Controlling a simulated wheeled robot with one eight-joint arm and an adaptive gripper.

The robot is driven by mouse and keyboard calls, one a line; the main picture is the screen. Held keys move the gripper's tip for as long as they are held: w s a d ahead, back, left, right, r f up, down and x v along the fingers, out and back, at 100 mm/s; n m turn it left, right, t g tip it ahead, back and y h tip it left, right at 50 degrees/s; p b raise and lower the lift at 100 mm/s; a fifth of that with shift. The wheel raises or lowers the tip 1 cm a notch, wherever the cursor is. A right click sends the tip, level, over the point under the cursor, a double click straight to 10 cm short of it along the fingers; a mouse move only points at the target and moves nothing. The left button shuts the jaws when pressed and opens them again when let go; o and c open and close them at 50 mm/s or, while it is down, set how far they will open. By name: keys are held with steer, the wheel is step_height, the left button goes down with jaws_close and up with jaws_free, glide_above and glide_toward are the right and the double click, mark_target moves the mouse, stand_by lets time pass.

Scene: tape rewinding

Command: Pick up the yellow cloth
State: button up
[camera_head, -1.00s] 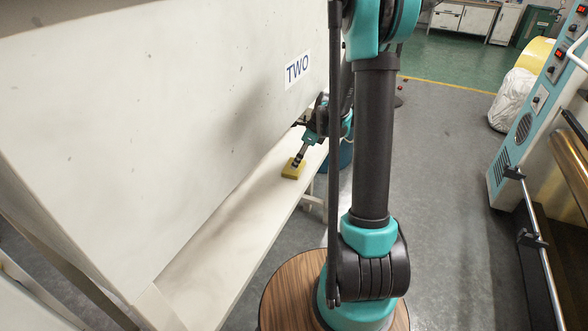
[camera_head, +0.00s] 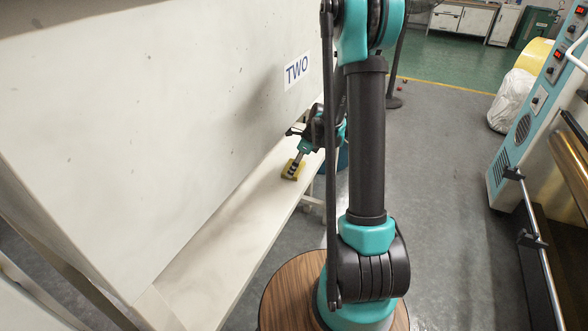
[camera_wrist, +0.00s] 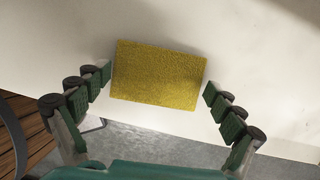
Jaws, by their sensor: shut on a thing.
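The yellow cloth (camera_head: 286,169) is a flat rectangular block on the white ledge below the sign marked TWO. In the wrist view the cloth (camera_wrist: 158,75) lies across the middle, its whole top face visible. My gripper (camera_head: 294,166) is down at the cloth and partly covers it in the head view. In the wrist view my gripper (camera_wrist: 158,83) has one finger at the cloth's left edge and one at its right edge, shut on it. The cloth looks still at the ledge surface; I cannot see a gap beneath it.
A big white panel with the TWO sign (camera_head: 297,70) rises beside the ledge (camera_head: 232,225). The ledge is bare toward the viewer. A teal machine (camera_head: 535,110) and a white-wrapped roll (camera_head: 512,100) stand at the right. Grey floor between is open.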

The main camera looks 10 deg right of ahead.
steer(key=shift+r, duration=0.1)
steer(key=shift+r, duration=0.55)
steer(key=s+d, duration=0.4)
steer(key=d, duration=0.4)
steer(key=s+d, duration=0.4)
steer(key=d, duration=0.4)
steer(key=shift+s, duration=0.3)
steer(key=shift+r, duration=0.1)
